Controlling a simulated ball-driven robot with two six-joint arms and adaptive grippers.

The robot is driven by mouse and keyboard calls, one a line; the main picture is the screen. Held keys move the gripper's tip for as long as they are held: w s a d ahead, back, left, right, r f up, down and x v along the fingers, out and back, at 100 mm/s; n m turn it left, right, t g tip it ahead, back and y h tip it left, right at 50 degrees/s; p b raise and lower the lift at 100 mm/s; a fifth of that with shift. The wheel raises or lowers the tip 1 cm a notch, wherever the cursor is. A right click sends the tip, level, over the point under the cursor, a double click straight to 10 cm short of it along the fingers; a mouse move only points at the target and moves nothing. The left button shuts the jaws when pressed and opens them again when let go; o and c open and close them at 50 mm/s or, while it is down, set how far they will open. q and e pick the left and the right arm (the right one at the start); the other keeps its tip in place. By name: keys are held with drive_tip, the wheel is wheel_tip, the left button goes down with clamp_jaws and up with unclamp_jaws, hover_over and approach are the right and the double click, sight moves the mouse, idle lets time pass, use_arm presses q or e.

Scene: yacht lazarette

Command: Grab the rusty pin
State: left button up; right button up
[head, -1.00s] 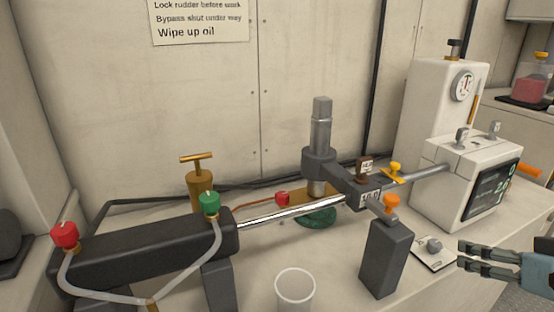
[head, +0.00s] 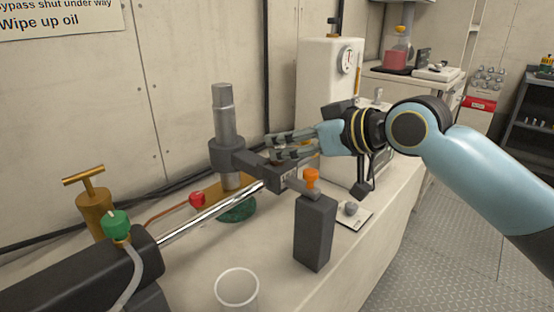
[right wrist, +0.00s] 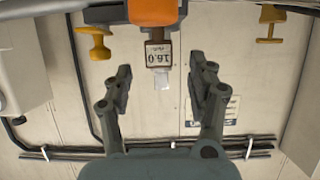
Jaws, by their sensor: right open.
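The rusty pin (right wrist: 155,34) shows in the right wrist view as a brown piece with a small white plate reading 16.0, upside down there. It lies ahead of my right gripper (right wrist: 160,70), roughly in line with the gap between the fingertips. The gripper is open, with a finger on each side and nothing clasped. In the head view the right gripper (head: 270,147) reaches in from the right over the dark grey tiller arm (head: 255,163); the pin cannot be made out there. My left gripper is out of view.
A polished rod (head: 210,213) runs left to a black cylinder. A clear cup (head: 237,288) stands in front. A white machine (head: 325,75) is behind the gripper.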

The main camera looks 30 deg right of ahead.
drive_tip(key=x, duration=0.4)
drive_tip(key=shift+w, duration=0.1)
clamp_jaws()
